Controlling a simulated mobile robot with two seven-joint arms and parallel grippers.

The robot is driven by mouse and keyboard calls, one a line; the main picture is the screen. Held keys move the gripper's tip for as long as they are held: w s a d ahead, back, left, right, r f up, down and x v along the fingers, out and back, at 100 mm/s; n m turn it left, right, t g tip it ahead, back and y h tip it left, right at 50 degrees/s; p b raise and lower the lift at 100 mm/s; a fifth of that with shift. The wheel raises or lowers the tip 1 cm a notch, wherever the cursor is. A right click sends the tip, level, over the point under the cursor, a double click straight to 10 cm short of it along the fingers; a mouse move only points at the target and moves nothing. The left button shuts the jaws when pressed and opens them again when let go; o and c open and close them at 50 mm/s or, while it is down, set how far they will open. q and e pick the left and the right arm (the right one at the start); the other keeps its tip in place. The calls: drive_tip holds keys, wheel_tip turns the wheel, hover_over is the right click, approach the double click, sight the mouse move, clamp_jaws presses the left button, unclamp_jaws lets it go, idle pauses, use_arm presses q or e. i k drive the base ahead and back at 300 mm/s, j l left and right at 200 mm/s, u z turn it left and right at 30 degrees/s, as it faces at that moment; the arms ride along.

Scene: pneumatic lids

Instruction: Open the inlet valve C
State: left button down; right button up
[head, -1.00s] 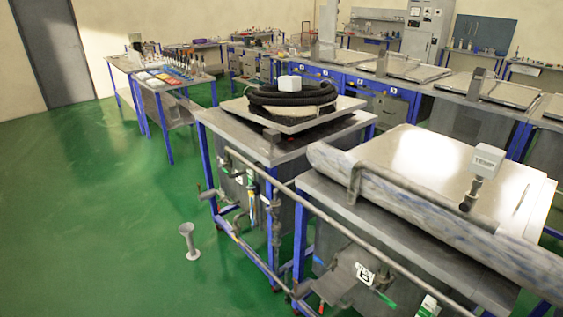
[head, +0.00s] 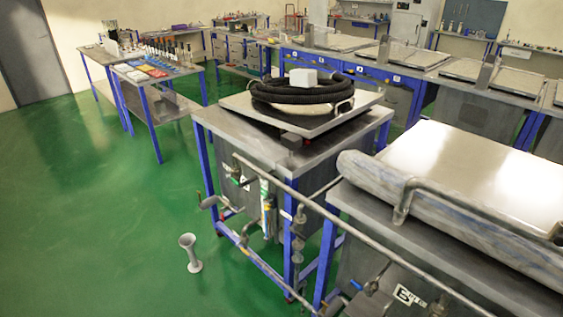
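No letter C is legible, so I cannot tell which valve is inlet valve C. A pipe assembly (head: 298,250) runs along the front of the middle bench (head: 215,124). It has a small green part (head: 237,179) and a pale blue-and-white cylinder (head: 265,192). On the near bench at right, a blue handle (head: 356,285) shows by the lower pipes, beside a black-and-white label (head: 405,296) that looks like a B. Neither of my grippers is in view.
A long front pipe (head: 330,222) spans both benches. A black hose coil (head: 300,92) lies on the middle bench's tilted lid (head: 352,106). A pale flared stand (head: 190,253) is on the green floor. Floor at left is open; side tables (head: 150,84) stand beyond.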

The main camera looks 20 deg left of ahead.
sight(235, 182)
drive_tip(key=i+j, duration=0.15)
drive_tip(key=j, duration=0.2)
drive_tip(key=i+j, duration=0.15)
drive_tip(key=j, duration=0.25)
drive_tip(key=i+j, duration=0.15)
drive_tip(key=j, duration=0.2)
drive_tip(key=i+j, duration=0.2)
drive_tip(key=j, duration=0.2)
drive_tip(key=i+j, duration=0.15)
drive_tip(key=j, duration=0.2)
